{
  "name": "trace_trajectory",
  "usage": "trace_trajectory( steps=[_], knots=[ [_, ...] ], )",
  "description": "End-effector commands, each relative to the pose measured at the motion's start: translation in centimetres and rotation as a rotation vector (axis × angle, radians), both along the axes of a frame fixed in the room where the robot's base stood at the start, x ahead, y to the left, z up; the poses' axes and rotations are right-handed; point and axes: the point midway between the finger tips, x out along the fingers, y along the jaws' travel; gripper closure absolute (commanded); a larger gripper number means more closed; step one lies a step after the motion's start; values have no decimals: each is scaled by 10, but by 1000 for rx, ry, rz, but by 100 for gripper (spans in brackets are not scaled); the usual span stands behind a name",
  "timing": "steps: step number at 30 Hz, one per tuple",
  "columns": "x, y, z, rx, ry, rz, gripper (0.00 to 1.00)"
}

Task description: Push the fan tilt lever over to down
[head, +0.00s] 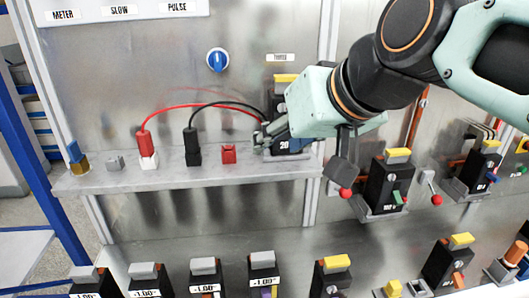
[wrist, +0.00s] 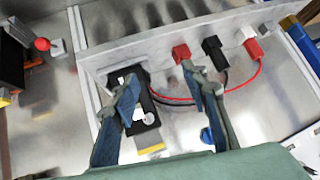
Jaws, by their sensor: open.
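No label reading fan tilt is legible, so I cannot tell which lever is the fan tilt lever. A red-knobbed lever (head: 345,193) stands just left of a black breaker, below my forearm in the head view. A second red-knobbed lever (head: 436,199) is further right. One red knob (wrist: 42,44) also shows at the upper left of the wrist view. My gripper (head: 264,138) is open at the black breaker (head: 290,143) on the shelf. In the wrist view my gripper (wrist: 160,78) has its fingers apart, with the breaker (wrist: 137,103) near the left finger. Contact cannot be told.
Red and black leads (head: 190,107) arch from plugs on the grey shelf (head: 110,182) to the breaker. A red socket block (head: 229,154) sits left of my gripper. A blue knob (head: 217,60) is on the panel above. Several breakers stand below, including a yellow-topped one (head: 391,185).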

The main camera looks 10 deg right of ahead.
Motion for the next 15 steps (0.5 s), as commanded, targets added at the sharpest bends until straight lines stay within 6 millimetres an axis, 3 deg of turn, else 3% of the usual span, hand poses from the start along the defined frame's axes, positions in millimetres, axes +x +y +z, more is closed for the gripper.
trace_trajectory(
  steps=[7, 15],
  knots=[
    [-17, -8, -38, -45, 77, -42, 59],
    [-25, -12, -56, -66, 112, -63, 59]
  ],
)
